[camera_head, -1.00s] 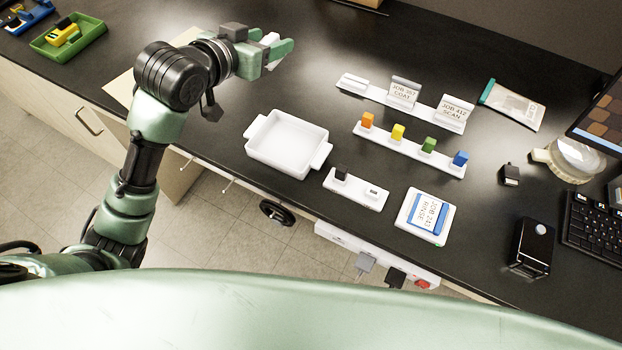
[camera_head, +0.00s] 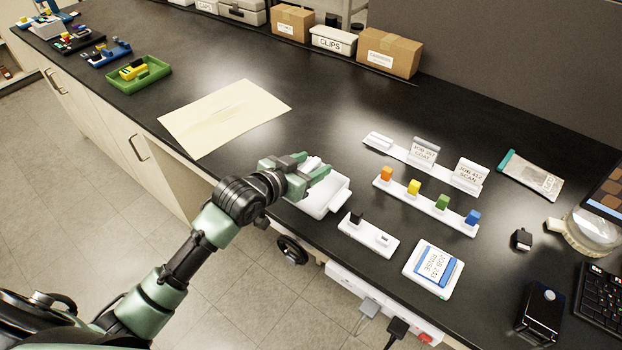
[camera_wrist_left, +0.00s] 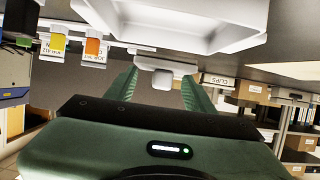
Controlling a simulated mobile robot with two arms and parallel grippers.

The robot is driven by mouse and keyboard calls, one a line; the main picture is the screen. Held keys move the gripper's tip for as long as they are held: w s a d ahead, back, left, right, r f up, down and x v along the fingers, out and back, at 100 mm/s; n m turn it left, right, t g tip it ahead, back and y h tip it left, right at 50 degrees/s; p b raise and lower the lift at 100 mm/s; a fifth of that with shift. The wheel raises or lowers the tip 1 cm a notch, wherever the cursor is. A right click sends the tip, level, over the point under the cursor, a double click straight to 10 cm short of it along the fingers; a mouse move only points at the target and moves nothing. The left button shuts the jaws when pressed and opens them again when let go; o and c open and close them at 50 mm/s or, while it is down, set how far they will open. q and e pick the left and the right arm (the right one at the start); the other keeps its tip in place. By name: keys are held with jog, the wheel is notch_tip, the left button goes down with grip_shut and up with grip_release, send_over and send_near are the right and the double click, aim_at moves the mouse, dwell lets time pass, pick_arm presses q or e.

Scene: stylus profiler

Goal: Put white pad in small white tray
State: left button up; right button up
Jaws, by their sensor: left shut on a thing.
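The small white tray (camera_head: 335,198) sits on the black bench near its front edge, partly hidden by my left gripper and arm. My left gripper (camera_head: 315,170) is over the tray's far left part, shut on the white pad (camera_head: 312,163). In the left wrist view the pad (camera_wrist_left: 161,77) shows between the two green fingers (camera_wrist_left: 160,90), and the white tray (camera_wrist_left: 185,22) fills the top of the picture. The pad looks apart from the tray floor; the exact gap is hard to tell. My right gripper is not in view.
Right of the tray is a small white holder (camera_head: 368,237) with a black piece. A beige sheet (camera_head: 225,115) lies left, with clear bench behind.

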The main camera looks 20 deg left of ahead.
pick_arm(q)
jog(key=shift+f, duration=0.8)
notch_tip(320, 180, down, 4)
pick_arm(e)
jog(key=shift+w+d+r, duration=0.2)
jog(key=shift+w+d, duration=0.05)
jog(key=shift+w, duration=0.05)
pick_arm(q)
jog(key=shift+f, duration=0.15)
jog(key=o, duration=1.2)
jog(key=shift+o, duration=0.7)
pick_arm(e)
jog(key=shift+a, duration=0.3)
